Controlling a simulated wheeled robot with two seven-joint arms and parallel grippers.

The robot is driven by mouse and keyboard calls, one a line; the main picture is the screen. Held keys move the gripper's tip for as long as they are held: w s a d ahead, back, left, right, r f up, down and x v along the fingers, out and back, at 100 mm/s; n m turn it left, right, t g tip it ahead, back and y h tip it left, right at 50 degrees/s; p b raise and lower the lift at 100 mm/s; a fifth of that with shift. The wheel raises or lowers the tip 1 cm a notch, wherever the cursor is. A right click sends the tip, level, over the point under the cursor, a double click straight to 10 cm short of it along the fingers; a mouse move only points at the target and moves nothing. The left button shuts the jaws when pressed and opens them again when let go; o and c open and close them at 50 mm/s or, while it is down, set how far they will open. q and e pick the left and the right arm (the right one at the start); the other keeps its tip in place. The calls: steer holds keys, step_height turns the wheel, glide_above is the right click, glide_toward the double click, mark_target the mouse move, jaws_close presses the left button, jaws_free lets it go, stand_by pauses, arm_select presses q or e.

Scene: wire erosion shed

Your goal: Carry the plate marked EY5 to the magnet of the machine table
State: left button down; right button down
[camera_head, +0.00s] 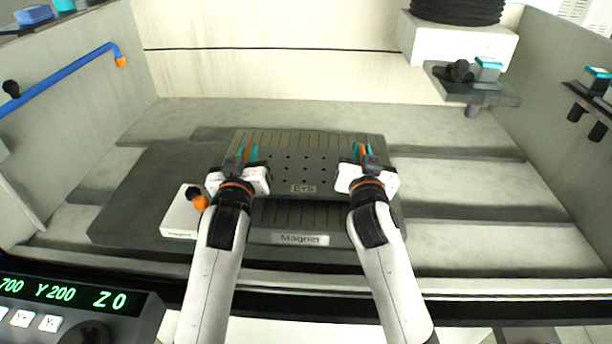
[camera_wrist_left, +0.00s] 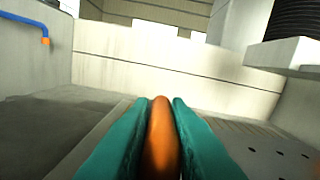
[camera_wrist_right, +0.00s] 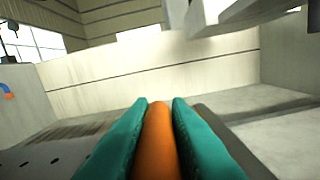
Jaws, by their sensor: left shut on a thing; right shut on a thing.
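The dark grey plate marked EY5 (camera_head: 325,178), with rows of small holes, is between my two grippers in the head view. The magnet, with a striped top and a label reading Magnet (camera_head: 300,239), shows behind and in front of the plate. The plate overlaps it in the picture; I cannot tell if they touch. My left gripper (camera_head: 248,153) is shut on an orange handle (camera_wrist_left: 160,140) at the plate's left side. My right gripper (camera_head: 361,152) is shut on an orange handle (camera_wrist_right: 159,142) at its right side.
A white block with an orange-and-black knob (camera_head: 180,215) stands left of the magnet. A blue pipe (camera_head: 70,78) runs along the left wall. A grey bracket (camera_head: 472,84) juts out at upper right. A control panel (camera_head: 75,300) is at front left. Bare table lies to the right.

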arm_select(q)
steer(key=shift+d+f+b, duration=0.2)
steer(key=shift+f+b, duration=0.45)
steer(key=shift+f, duration=0.05)
arm_select(e)
steer(key=shift+a+f, duration=0.2)
steer(key=shift+f, duration=0.45)
arm_select(q)
steer(key=c, duration=1.6)
jaws_free()
arm_select(e)
steer(key=c, duration=1.6)
jaws_free()
arm_select(q)
steer(key=shift+o, duration=1.2)
steer(key=shift+s+r, duration=0.1)
arm_select(e)
steer(key=shift+o, duration=1.2)
steer(key=shift+s+r, duration=0.1)
arm_select(q)
steer(key=shift+a, duration=0.15)
arm_select(e)
steer(key=shift+d, duration=0.1)
